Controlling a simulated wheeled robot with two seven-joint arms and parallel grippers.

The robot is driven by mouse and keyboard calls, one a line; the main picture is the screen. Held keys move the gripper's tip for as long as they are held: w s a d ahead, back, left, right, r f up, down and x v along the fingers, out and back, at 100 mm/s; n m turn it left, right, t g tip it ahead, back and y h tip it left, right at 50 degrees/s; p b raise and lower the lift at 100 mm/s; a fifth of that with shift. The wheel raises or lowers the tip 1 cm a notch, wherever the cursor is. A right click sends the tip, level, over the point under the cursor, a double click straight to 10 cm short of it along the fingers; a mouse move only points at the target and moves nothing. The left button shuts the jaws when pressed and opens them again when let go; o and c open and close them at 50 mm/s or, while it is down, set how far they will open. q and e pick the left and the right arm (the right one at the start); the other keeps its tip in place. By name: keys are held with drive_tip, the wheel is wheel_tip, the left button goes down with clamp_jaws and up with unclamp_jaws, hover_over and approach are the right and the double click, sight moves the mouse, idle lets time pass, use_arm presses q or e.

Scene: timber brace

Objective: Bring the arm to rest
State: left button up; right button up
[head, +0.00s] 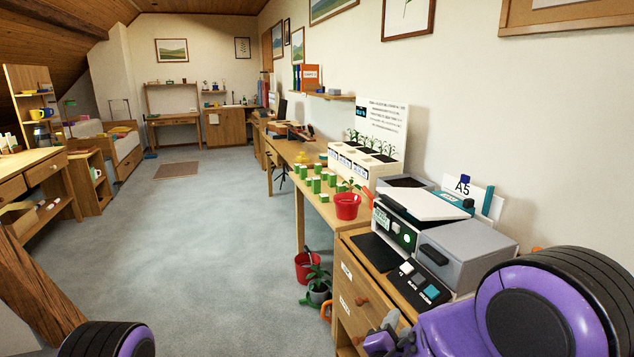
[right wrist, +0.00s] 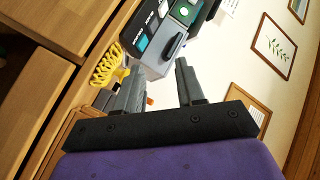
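My right arm, purple and black, fills the lower right of the head view. The right gripper (head: 392,332) shows there only in part, by the front of the wooden drawer cabinet (head: 352,308). In the right wrist view the right gripper (right wrist: 160,82) has its two grey fingers well apart, with nothing between them. Of my left arm only a purple and black part shows at the bottom left of the head view. The left gripper is out of view.
A grey machine (head: 468,250) and a printer (head: 410,215) stand on the cabinet. A red pot (head: 347,206) and several green boxes stand on the bench beyond. The carpet (head: 200,240) is clear.

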drive_tip(key=s+d+f+n+g+y+p, duration=0.1)
drive_tip(key=s+d+f+n+g+y, duration=0.2)
drive_tip(key=s+f, duration=0.55)
drive_tip(key=s+d+f+n+g+y+p, duration=0.1)
drive_tip(key=s+d+f+n+g, duration=0.3)
drive_tip(key=s+f, duration=0.4)
drive_tip(key=s+d+f+g, duration=0.2)
drive_tip(key=s+d+f, duration=0.1)
drive_tip(key=s, duration=0.6)
drive_tip(key=s+d+f+n+g+p, duration=0.1)
drive_tip(key=s+d+f+g, duration=0.1)
drive_tip(key=s, duration=0.7)
wheel_tip(320, 180, down, 3)
drive_tip(key=shift+s+d+r+p, duration=0.15)
drive_tip(key=shift+d+p, duration=0.15)
drive_tip(key=shift+d, duration=0.3)
